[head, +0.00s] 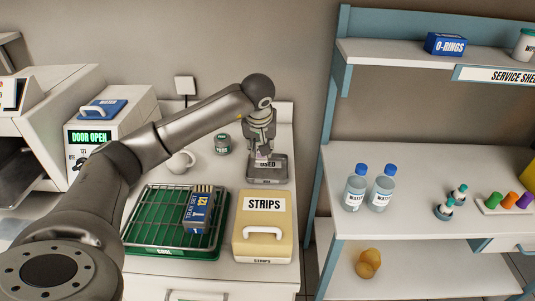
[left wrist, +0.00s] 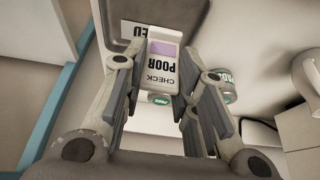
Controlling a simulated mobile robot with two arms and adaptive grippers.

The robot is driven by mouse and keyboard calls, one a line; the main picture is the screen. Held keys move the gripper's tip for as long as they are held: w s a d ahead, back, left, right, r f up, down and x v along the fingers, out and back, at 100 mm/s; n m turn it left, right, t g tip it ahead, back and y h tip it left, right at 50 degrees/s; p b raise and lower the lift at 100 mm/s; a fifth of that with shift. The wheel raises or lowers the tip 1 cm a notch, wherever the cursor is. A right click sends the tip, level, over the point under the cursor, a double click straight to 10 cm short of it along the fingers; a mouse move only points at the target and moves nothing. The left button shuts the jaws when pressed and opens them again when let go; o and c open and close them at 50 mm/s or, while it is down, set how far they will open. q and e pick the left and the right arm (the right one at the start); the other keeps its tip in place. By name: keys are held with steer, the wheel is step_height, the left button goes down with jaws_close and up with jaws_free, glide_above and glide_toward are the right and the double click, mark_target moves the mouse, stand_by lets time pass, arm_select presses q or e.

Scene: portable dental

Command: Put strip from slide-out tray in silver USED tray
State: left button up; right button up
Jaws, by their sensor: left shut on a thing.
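My left gripper (head: 262,148) is over the silver USED tray (head: 269,181) at the back of the counter. Whether the strip touches the tray floor I cannot tell. In the head view the fingers mostly hide the strip. My right gripper is not in view.
A yellow STRIPS box (head: 263,235) stands in front of the USED tray. A green tray with a wire rack (head: 150,212) holds a blue packet (head: 199,210). A small PADS jar (head: 222,145) stands left of the USED tray. A blue-framed shelf (head: 420,165) is at right.

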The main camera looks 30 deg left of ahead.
arm_select(q)
steer(key=shift+w+d+f, duration=0.2)
steer(key=shift+w+f, duration=0.65)
steer(key=shift+f, duration=0.2)
steer(key=f+p, duration=0.1)
steer(key=f, duration=0.1)
steer(key=shift+w+d+f+p, duration=0.15)
steer(key=shift+w+f+p, duration=0.05)
steer(key=shift+f+p, duration=0.15)
steer(key=shift+f, duration=0.5)
steer(key=shift+o, duration=1.2)
steer(key=shift+f, duration=0.15)
steer(key=o, duration=0.5)
steer(key=shift+c, duration=0.2)
